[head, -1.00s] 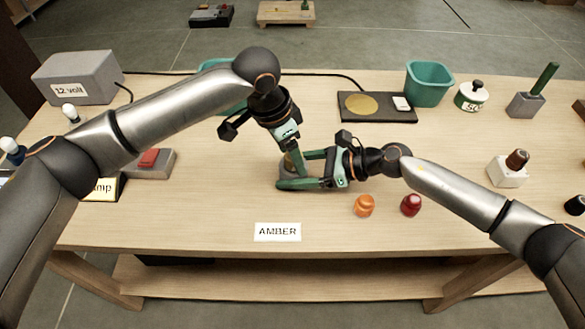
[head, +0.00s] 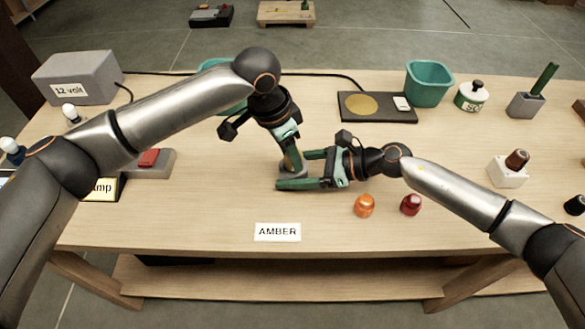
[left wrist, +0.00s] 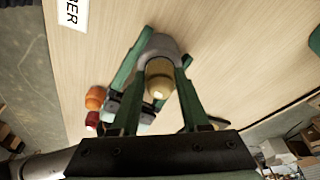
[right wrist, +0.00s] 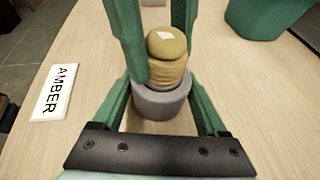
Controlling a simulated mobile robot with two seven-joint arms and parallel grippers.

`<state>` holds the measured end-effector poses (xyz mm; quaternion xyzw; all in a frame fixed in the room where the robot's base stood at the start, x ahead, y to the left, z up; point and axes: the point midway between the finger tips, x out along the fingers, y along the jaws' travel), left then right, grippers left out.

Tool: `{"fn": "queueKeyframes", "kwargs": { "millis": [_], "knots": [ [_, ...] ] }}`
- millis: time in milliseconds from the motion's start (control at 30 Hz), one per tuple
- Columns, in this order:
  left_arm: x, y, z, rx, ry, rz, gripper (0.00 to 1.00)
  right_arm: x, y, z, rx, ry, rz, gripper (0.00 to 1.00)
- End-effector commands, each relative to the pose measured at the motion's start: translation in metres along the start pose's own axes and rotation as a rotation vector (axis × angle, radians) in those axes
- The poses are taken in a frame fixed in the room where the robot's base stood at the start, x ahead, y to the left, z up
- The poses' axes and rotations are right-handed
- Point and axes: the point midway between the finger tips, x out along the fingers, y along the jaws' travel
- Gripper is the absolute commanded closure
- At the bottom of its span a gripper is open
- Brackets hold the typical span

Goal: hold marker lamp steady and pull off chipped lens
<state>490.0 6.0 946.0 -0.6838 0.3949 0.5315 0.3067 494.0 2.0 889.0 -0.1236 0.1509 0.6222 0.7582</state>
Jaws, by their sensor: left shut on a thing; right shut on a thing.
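The marker lamp stands upright on the table, with a grey round base (right wrist: 160,102) and a tan-amber ribbed lens (right wrist: 167,62) on top. The lens has a pale chipped patch on its top. My right gripper (head: 282,178) reaches in from the right, low down, and is shut on the grey base. My left gripper (head: 292,165) comes down from above with its fingers on either side of the lens and is shut on it. In the left wrist view the lens (left wrist: 160,78) shows between the fingers. The lens still sits on the base.
An orange lens (head: 364,206) and a red lens (head: 411,205) stand right of an AMBER card (head: 278,232). A teal bin (head: 429,84) and a dark tray (head: 377,107) are at the back. A red-topped block (head: 150,160) is at left. The front table is mostly clear.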

Motion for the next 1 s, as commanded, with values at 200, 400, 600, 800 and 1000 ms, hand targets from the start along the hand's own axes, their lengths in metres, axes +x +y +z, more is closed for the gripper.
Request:
{"fn": "queueKeyframes", "kwargs": {
  "millis": [200,400,600,800,1000],
  "knots": [
    [-0.002,0.000,0.000,0.000,0.001,-0.001,1.00,0.000,0.000,0.000,0.000,0.001,-0.001,0.98],
    [-0.002,0.000,-0.001,0.000,0.001,-0.001,1.00,0.000,0.000,0.000,0.000,0.001,-0.001,0.98],
    [-0.006,0.000,-0.002,0.000,0.002,-0.001,1.00,0.000,0.000,0.000,0.000,0.001,-0.001,0.98],
    [-0.014,0.000,-0.004,0.001,0.001,0.000,1.00,0.000,0.000,-0.001,0.000,0.001,-0.001,0.98],
    [-0.021,0.000,-0.006,0.001,0.002,0.000,1.00,0.000,0.000,-0.001,0.001,0.001,0.000,0.98]
  ]
}}
